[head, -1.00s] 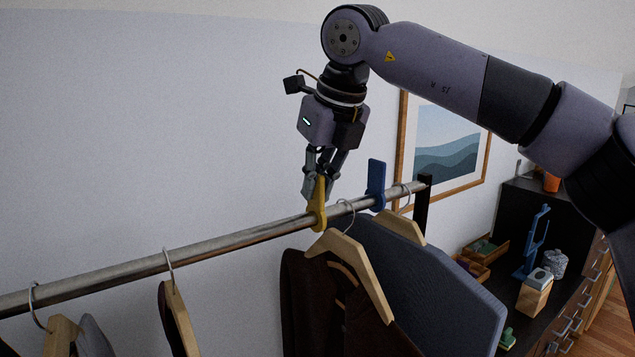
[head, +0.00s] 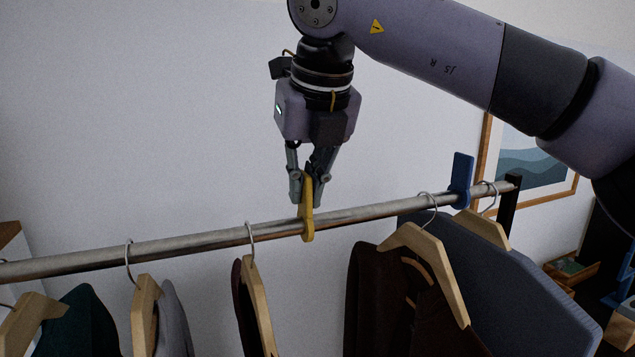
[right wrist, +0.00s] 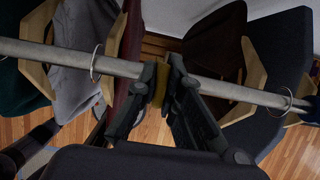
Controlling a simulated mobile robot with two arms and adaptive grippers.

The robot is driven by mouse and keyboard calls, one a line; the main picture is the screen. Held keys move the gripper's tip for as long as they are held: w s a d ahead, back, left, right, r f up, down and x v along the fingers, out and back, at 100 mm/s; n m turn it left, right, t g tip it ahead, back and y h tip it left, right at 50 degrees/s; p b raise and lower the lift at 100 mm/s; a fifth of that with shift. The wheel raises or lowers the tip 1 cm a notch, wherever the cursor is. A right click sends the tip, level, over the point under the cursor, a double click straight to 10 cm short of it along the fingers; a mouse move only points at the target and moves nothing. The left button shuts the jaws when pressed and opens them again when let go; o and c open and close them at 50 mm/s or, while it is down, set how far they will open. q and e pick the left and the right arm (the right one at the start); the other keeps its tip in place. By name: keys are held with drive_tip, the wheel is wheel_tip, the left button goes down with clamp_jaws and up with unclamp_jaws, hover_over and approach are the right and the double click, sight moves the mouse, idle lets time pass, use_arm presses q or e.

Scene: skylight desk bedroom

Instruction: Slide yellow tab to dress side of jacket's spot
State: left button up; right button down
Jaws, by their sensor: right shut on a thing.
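The yellow tab (head: 308,222) sits on the metal rail (head: 370,210), in the gap between two hanging garments. To its left hangs a narrow dark red garment (head: 242,300) on a wooden hanger; to its right hangs a dark brown garment (head: 375,300). I cannot tell for sure which is the jacket or the dress. My right gripper (head: 307,195) is above the rail, shut on the upper part of the tab. The right wrist view shows the tab (right wrist: 167,98) between the fingers (right wrist: 166,78). My left gripper is not in view.
A blue tab (head: 461,180) stands on the rail near its right end post (head: 509,205). A blue-grey garment (head: 520,290) hangs there. Grey (head: 174,325) and dark green (head: 85,322) garments hang at the left. A framed picture (head: 530,160) is on the wall behind.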

drive_tip(key=c, duration=1.7)
unclamp_jaws()
drive_tip(key=v, duration=1.2)
